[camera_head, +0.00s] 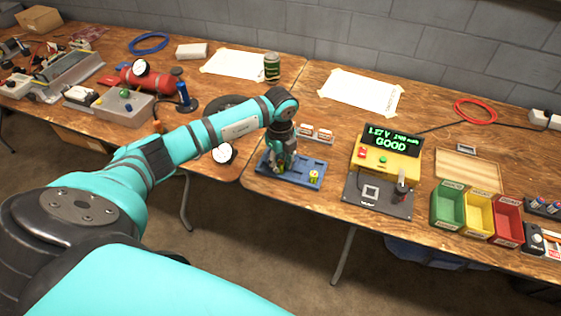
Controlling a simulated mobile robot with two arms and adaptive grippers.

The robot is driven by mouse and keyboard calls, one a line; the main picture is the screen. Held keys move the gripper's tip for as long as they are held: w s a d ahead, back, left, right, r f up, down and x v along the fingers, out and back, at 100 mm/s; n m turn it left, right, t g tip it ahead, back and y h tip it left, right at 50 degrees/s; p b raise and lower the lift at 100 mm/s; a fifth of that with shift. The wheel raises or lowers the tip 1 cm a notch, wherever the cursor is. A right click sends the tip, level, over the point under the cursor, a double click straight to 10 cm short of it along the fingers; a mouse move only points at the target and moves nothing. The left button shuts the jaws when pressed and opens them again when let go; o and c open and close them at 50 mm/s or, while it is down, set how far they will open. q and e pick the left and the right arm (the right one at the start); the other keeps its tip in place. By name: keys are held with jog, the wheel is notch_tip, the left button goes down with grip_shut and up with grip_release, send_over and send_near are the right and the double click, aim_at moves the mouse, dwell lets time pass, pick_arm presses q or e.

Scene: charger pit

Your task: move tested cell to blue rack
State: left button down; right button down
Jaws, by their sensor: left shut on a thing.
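The blue rack (302,181) lies near the front edge of the bench. My left gripper (281,167) points down over the rack's left part and is shut on a cell, which is mostly hidden by the fingers. I cannot tell whether that cell touches the rack. The yellow tester (383,159) to the right has a lit display (392,141) reading 1.27 V, 2100 mAh and GOOD. My right gripper is not in view.
A black plate (378,197) with a small upright holder lies before the tester. Green (447,205), yellow (479,214) and red (508,222) bins stand farther right. Small white-and-red packs (316,134) sit behind the rack. Bare wood separates rack and tester.

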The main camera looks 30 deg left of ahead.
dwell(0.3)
pick_arm(q)
jog(key=shift+f, duration=0.3)
dwell(0.3)
jog(key=c, duration=1.1)
grip_release()
jog(key=shift+r, duration=0.1)
